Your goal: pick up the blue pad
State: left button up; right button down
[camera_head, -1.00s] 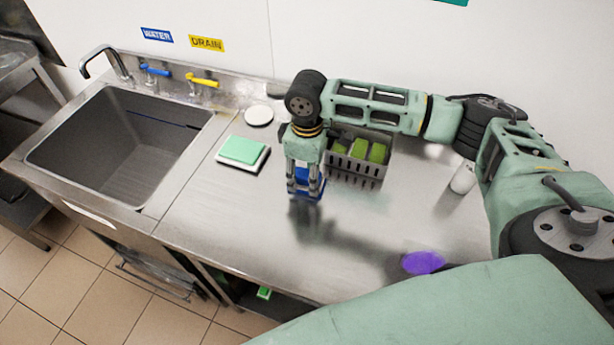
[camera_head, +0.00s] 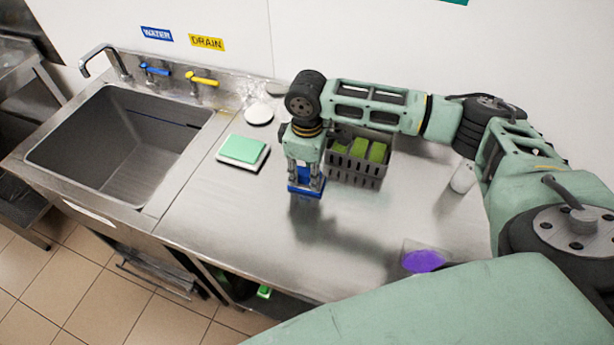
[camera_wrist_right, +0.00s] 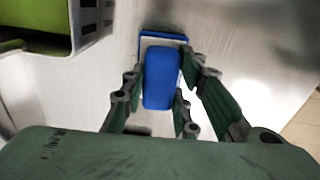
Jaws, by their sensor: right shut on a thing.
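The blue pad (camera_head: 306,190) is at my right gripper (camera_head: 306,180), in front of the grey basket on the steel counter. In the right wrist view the pad's base (camera_wrist_right: 147,44) is a flat blue and white plate with a raised blue grip (camera_wrist_right: 162,78) on top. The fingers of my right gripper (camera_wrist_right: 180,98) stand on both sides of that grip and are shut on it. I cannot tell whether the pad touches the counter or hangs just above it. My left gripper is not in view.
A grey slotted basket (camera_head: 356,176) with green sponges stands right beside the gripper. A green pad on a white base (camera_head: 242,151) lies to the left, by the sink (camera_head: 120,150). A purple item (camera_head: 422,261) and a white cup (camera_head: 462,180) are to the right. The counter's front middle (camera_head: 260,225) is clear.

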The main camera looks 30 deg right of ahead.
aim_at(306, 172)
jog(key=shift+r, duration=0.1)
jog(key=shift+r, duration=0.45)
notch_tip(306, 172, up, 2)
jog(key=shift+w+r+b, duration=0.1)
jog(key=shift+r+b, duration=0.1)
jog(key=shift+b, duration=0.45)
jog(key=s+d+r+b, duration=0.2)
jog(key=d+r, duration=0.5)
jog(key=d, duration=0.4)
jog(key=shift+s+d+r+b, duration=0.15)
jog(key=shift+s+r+b, duration=0.2)
jog(key=shift+s, duration=0.3)
